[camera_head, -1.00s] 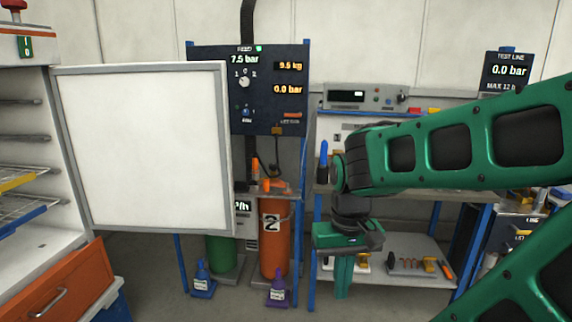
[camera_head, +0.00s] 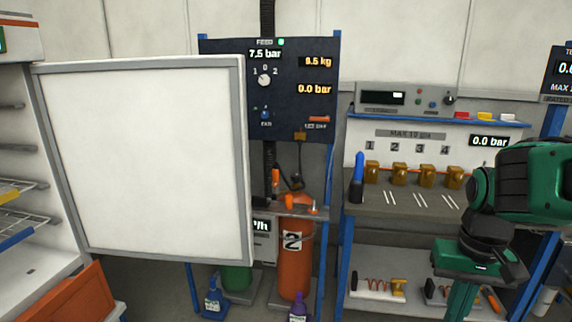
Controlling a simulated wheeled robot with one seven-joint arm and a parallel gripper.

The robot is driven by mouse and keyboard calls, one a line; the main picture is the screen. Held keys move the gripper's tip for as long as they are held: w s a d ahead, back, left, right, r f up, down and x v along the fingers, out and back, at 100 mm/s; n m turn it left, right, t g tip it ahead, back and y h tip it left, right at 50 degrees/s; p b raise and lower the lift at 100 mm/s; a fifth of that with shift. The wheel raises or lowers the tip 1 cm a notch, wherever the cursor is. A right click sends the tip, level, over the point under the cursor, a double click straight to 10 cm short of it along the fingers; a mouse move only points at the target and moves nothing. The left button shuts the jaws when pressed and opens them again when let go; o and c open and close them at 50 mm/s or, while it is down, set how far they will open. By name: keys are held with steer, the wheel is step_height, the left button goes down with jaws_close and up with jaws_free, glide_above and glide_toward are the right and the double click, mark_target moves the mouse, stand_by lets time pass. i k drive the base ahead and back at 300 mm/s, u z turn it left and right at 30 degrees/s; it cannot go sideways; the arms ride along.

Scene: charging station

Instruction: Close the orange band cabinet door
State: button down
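The cabinet (camera_head: 55,240) stands at the left, with wire shelves inside. Its white door with a grey frame (camera_head: 145,160) is swung wide open, its inner or outer face toward me; I cannot tell which. The door is hinged beside the shelves and its free edge reaches in front of the feed panel. No handle shows on this face. My green gripper (camera_head: 462,302) points down at the lower right, well apart from the door. Its fingertips are cut off by the frame.
The dark feed panel (camera_head: 290,85) stands behind the door's free edge, with an orange cylinder (camera_head: 295,265) below. A workbench (camera_head: 400,207) with brass fittings is at the right, behind my arm. Blue (camera_head: 213,300) and purple (camera_head: 297,305) bottles stand on the floor.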

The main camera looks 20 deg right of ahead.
mark_target(151, 155)
steer(key=z, duration=0.05)
steer(key=i, duration=0.95)
steer(key=u, duration=0.2)
